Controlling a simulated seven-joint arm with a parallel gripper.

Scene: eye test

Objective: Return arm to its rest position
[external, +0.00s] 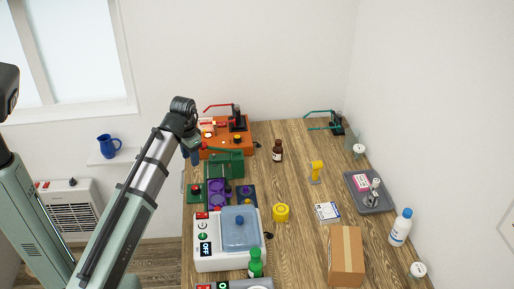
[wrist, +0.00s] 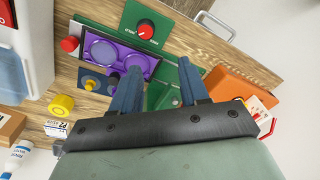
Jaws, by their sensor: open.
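My arm reaches up from the lower left in the external view and bends down at its top end. My gripper (external: 190,154) hangs at the left edge of the wooden table (external: 300,255), and my arm partly hides it there. In the wrist view my gripper (wrist: 158,76) shows two blue fingers spread apart with nothing between them. Whether the fingers touch anything is hard to tell.
An orange device (external: 240,140) stands at the back left. A white machine with a blue lid (external: 240,228) stands in front. A brown bottle (external: 277,151), yellow jar (external: 281,212), cardboard box (external: 346,256) and grey tray (external: 370,203) stand further right. Bare wood lies between them.

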